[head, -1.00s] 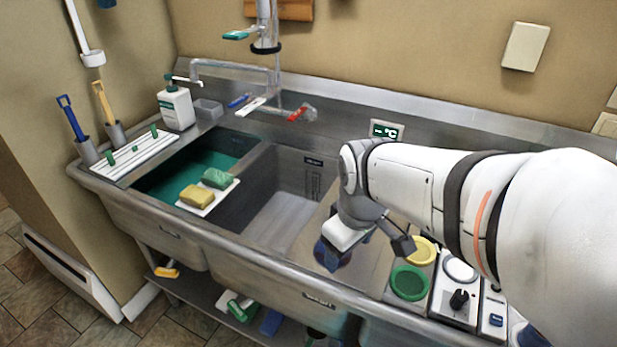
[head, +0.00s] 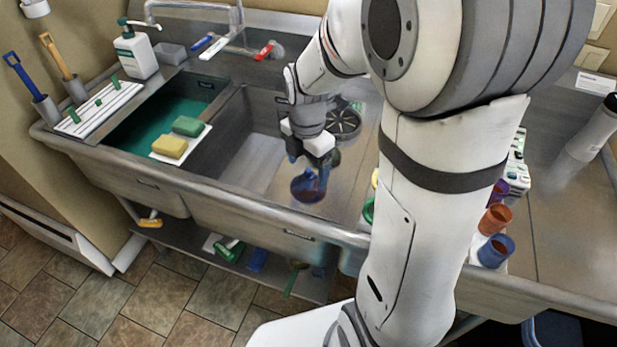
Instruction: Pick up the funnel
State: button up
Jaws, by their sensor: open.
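What looks like the blue funnel (head: 307,189) sits in the head view on the steel surface at the right of the sink, behind the front rim. My gripper (head: 310,164) is right above it, pointing down, jaws open. The fingers are close to the funnel's upper part and partly hide it. I cannot tell whether they touch it.
A tray with a yellow and a green sponge (head: 188,126) bridges the left basin. The sink's front rim (head: 230,190) runs close in front of the funnel. A round dark strainer (head: 343,124) lies behind the gripper. Coloured cups (head: 495,220) stand right of my arm.

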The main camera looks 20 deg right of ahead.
aim_at(308, 170)
jog(key=f, duration=0.2)
jog(key=w+f, duration=0.1)
jog(key=f, duration=0.1)
jog(key=shift+d+f+p, duration=0.1)
jog(key=shift+d+p, duration=0.15)
jog(key=shift+p, duration=0.05)
jog(key=shift+f, duration=0.45)
jog(key=shift+s, duration=0.1)
jog(key=c, duration=0.9)
